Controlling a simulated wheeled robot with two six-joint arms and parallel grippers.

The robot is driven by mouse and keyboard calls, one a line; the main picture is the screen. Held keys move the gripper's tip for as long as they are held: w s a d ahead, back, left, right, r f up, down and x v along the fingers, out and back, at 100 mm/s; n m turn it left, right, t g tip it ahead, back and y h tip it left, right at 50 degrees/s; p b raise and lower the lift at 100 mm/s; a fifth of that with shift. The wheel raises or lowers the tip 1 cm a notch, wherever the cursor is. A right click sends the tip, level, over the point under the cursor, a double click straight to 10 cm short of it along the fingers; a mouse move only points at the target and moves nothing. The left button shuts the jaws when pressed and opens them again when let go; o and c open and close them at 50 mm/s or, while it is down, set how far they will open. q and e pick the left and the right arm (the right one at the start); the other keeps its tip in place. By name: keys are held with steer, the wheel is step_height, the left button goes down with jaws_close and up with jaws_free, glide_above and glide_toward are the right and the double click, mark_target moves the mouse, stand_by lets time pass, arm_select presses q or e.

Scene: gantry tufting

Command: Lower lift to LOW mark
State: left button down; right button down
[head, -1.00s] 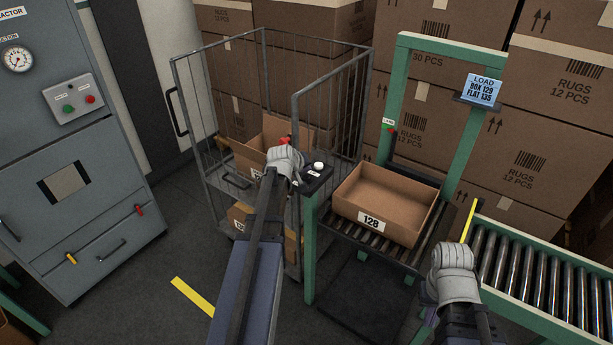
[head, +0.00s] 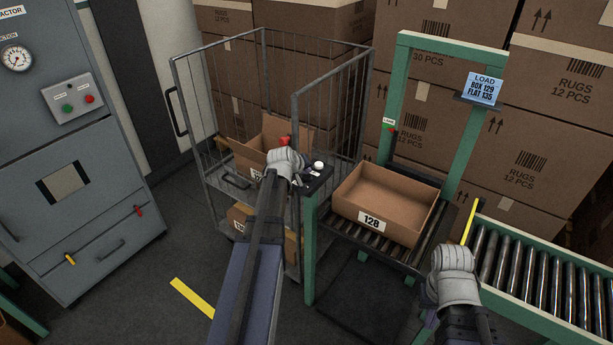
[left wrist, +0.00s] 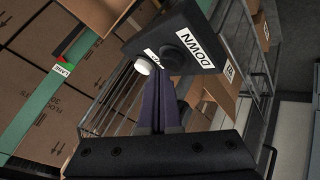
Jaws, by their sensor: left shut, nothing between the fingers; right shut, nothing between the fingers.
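The lift is a green frame (head: 398,85) with a roller deck (head: 345,232). An open carton marked 128 (head: 395,205) sits on the deck. A dark control box (head: 316,180) with a white button (head: 318,166) stands at the near left post. The left wrist view shows this white button (left wrist: 146,66) and a black button (left wrist: 172,58) beside a DOWN label (left wrist: 196,53). My left gripper (head: 284,155) is shut and empty, its fingertips (left wrist: 160,82) just by the black button; contact cannot be told. My right gripper (head: 454,262) is shut and empty in front of the deck. No LOW mark is readable.
A wire cage cart (head: 222,165) with cartons stands behind my left gripper. A roller conveyor (head: 545,280) runs off right. A blue sign (head: 482,88) reads LOAD, BOX 129, FLAT 135. A grey cabinet (head: 75,190) stands left. Stacked RUGS cartons (head: 560,120) fill the back.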

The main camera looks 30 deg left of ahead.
mark_target(306, 178)
arm_select(q)
steer(key=shift+f+b, duration=0.4)
steer(key=shift+f, duration=0.1)
steer(key=shift+r, duration=0.15)
stand_by(4.4)
steer(key=shift+r+p, duration=0.9)
steer(key=shift+p, duration=0.1)
step_height(306, 178, up, 5)
steer(key=p, duration=0.5)
stand_by(0.4)
